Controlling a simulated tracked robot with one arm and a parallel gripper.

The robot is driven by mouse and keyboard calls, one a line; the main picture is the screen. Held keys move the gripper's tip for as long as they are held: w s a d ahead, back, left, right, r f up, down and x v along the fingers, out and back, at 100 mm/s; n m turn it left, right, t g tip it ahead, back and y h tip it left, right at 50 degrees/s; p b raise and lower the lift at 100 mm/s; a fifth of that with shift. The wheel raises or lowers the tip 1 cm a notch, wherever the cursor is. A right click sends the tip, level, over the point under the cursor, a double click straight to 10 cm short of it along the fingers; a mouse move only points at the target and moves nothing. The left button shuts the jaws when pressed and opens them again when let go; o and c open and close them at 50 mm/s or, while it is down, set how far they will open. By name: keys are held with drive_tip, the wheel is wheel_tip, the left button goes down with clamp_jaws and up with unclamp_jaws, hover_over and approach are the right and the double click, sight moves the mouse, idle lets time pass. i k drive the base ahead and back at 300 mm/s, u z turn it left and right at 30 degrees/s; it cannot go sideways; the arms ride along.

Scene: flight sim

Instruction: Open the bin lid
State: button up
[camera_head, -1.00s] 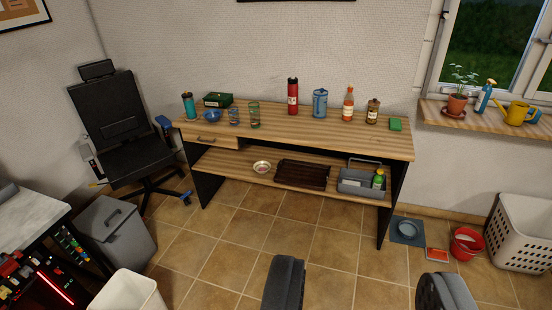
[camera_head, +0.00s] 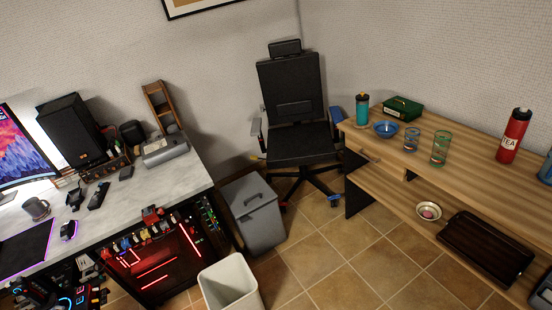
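The grey bin (camera_head: 262,229) stands upright on the tiled floor near the middle of the view, between the desk and the office chair. Its grey lid (camera_head: 240,191) is shut and has a dark handle (camera_head: 252,200) on top. My gripper is not in this view, so its distance from the bin and its opening do not show.
An open cream basket (camera_head: 228,284) stands on the floor in front of the bin. A marble-topped desk (camera_head: 185,177) is on the left, with a red-lit computer case below. The black chair (camera_head: 297,135) stands behind. The wooden table (camera_head: 470,172) is on the right. Floor tiles (camera_head: 345,265) are clear between.

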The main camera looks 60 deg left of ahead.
sight(243, 196)
drive_tip(key=u, duration=0.3)
drive_tip(key=i, duration=1.35)
drive_tip(key=u, duration=1.15)
drive_tip(key=i, duration=1.5)
drive_tip(key=u, duration=0.7)
